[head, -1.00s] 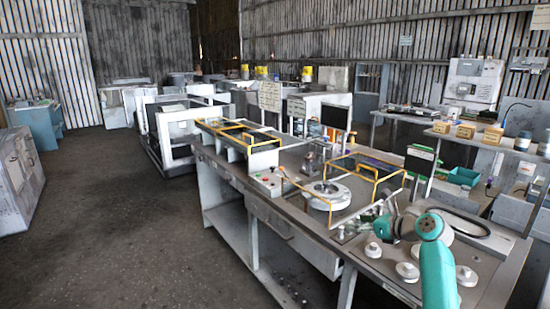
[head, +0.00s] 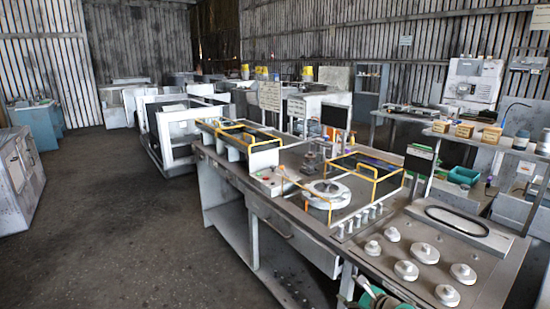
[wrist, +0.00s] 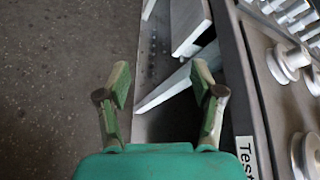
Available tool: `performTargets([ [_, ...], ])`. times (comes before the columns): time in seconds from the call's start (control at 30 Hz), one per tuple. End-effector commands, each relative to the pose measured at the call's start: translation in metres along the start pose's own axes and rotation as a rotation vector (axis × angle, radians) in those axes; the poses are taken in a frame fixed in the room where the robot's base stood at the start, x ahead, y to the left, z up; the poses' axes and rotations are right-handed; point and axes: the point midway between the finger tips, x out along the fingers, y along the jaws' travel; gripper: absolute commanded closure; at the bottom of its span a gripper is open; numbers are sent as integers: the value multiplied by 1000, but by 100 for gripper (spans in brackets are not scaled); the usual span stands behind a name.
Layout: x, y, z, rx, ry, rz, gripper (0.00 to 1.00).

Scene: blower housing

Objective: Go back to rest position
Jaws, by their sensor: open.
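My gripper (wrist: 160,95) shows in the wrist view with its two green-padded fingers apart and nothing between them. It hangs beside the front edge of the workbench, over the bench's lower frame and the dark floor. In the head view only a piece of my teal arm (head: 378,296) shows at the bottom edge; the fingers cannot be made out clearly there. The workbench top (head: 400,290) carries several pale round housing parts (head: 425,253) at its near right end, and some also show at the right of the wrist view (wrist: 290,62).
A round fixture (head: 327,193) and yellow-edged frames (head: 365,170) stand on the bench. A row of small pale pegs (head: 362,218) lies beyond the round parts. A black oval ring (head: 457,221) lies at the right. Open floor (head: 130,230) stretches left of the bench.

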Motion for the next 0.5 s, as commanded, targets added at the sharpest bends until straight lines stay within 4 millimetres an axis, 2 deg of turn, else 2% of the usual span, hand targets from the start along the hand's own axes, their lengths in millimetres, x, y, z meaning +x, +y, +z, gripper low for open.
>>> performTargets([
  [0.03, -4, 21, -16, -42, 16, -11, 33],
  [0.2, -22, 77, -56, -221, 70, -60, 33],
  [0.37, -48, 128, -89, -396, 127, -95, 33],
  [0.5, -77, 170, -111, -557, 178, -116, 33],
])
